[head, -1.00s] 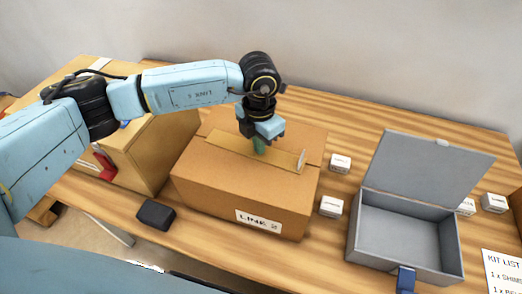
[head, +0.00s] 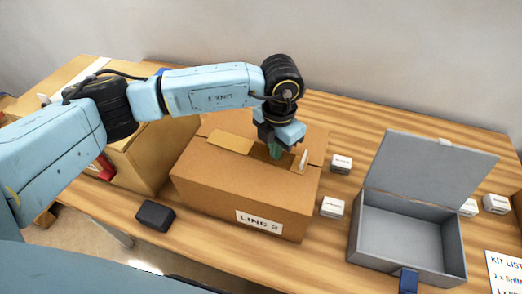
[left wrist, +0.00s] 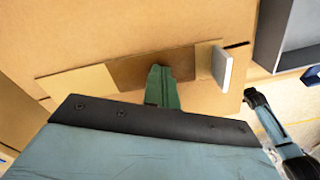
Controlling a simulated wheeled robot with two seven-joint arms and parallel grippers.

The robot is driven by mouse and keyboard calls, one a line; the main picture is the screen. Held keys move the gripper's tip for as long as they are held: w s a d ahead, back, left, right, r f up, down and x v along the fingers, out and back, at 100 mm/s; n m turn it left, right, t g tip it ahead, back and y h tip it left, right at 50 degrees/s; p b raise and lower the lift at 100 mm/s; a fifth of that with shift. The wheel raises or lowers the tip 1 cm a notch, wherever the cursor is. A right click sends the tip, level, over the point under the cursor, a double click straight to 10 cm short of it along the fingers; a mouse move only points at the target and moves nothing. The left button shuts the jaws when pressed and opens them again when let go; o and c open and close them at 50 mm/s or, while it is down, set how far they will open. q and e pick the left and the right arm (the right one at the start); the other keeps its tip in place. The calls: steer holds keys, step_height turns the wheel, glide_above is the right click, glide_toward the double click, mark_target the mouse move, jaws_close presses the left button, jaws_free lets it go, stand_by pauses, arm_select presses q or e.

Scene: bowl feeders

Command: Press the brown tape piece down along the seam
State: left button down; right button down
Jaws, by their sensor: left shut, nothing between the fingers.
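The brown tape piece (head: 230,142) lies along the top seam of the cardboard box (head: 215,183). Its left stretch is light and the stretch beside my fingers is darker; I cannot tell if that is shadow. At its right end a pale flap (head: 303,160) stands up from the box. My left gripper (head: 275,152) points down at the tape near this end, shut and empty. In the left wrist view its green fingertips (left wrist: 163,84) meet or hover just over the darker stretch, left of the flap (left wrist: 222,66).
An open grey box (head: 362,235) stands right of the carton, with small white boxes (head: 332,207) between and beyond. A black block (head: 155,215) lies at the front left. Another carton (head: 150,160) stands on the left. A kit list (head: 505,268) lies at the far right.

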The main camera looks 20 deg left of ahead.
mark_target(220, 138)
arm_select(q)
steer(key=shift+s+d+f, duration=0.15)
steer(key=shift+s+d, duration=0.1)
steer(key=shift+d, duration=0.6)
steer(key=shift+w+a, duration=0.2)
steer(key=shift+a, duration=0.65)
steer(key=shift+w+a+r, duration=0.15)
steer(key=shift+a+r, duration=0.05)
steer(key=shift+a, duration=0.85)
steer(key=shift+w+a+r, duration=0.15)
steer(key=shift+a, duration=0.85)
steer(key=shift+w+a+f+b, duration=0.1)
steer(key=shift+a+b, duration=0.1)
steer(key=shift+a, duration=0.75)
steer(key=shift+w+a+f+b, duration=0.1)
steer(key=shift+a+f+b, duration=0.1)
steer(key=shift+a, duration=0.75)
steer(key=shift+w+a+f+b, duration=0.1)
steer(key=shift+a+b, duration=0.1)
steer(key=shift+a, duration=0.75)
steer(key=shift+w+a+r, duration=0.1)
steer(key=shift+w+a, duration=0.1)
steer(key=shift+a, duration=1.15)
steer(key=shift+w+a+r, duration=0.1)
steer(key=shift+w+a, duration=0.05)
steer(key=shift+a, duration=1.15)
steer(key=shift+r, duration=0.15)
step_height(220, 138, up, 7)
steer(key=p, duration=0.3)
steer(key=shift+p, duration=0.4)
